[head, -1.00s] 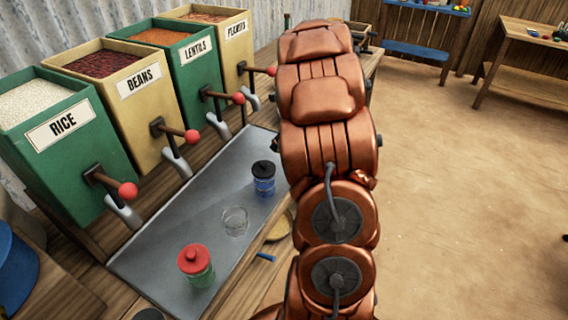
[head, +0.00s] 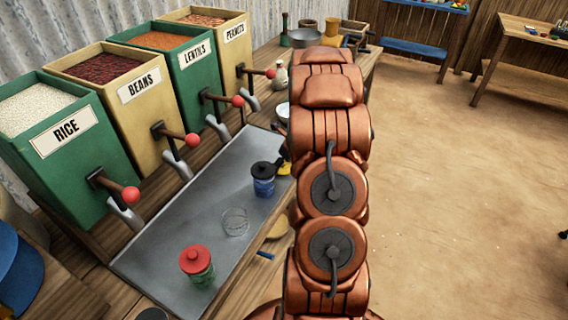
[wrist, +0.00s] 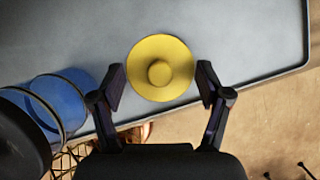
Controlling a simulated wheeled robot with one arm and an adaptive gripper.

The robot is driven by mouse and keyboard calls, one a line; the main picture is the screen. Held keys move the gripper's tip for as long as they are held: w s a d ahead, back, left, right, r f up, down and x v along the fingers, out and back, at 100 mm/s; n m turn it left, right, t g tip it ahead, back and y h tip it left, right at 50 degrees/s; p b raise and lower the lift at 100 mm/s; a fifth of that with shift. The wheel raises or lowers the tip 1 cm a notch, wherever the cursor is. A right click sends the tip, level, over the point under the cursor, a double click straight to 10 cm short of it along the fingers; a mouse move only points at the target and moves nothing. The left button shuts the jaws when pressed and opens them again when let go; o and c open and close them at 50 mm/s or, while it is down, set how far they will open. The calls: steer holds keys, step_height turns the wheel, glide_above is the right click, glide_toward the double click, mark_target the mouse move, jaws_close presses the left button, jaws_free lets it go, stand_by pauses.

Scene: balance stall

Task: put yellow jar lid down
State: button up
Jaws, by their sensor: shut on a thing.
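The yellow jar lid (wrist: 160,52) is a round disc with a small knob, seen from above in the wrist view. My gripper (wrist: 160,78) is shut on it, one dark finger at each side. The lid is over the grey metal tray (wrist: 255,45), close to its edge; I cannot tell whether it touches the tray. In the head view, a bit of the yellow lid (head: 285,167) shows beside my arm, just right of the blue jar with a black lid (head: 263,183). My arm hides most of my gripper there.
The blue jar (wrist: 58,100) is close left of my gripper. A clear open glass (head: 235,222) and a green jar with a red lid (head: 197,264) stand on the tray. Dispensers with red-knobbed levers (head: 130,193) line its left side. Bare tray lies left of the jars.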

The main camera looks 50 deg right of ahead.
steer(key=shift+f, duration=0.2)
steer(key=shift+f, duration=0.15)
steer(key=o, duration=0.8)
steer(key=shift+b+v, duration=1.3)
steer(key=shift+v, duration=4.85)
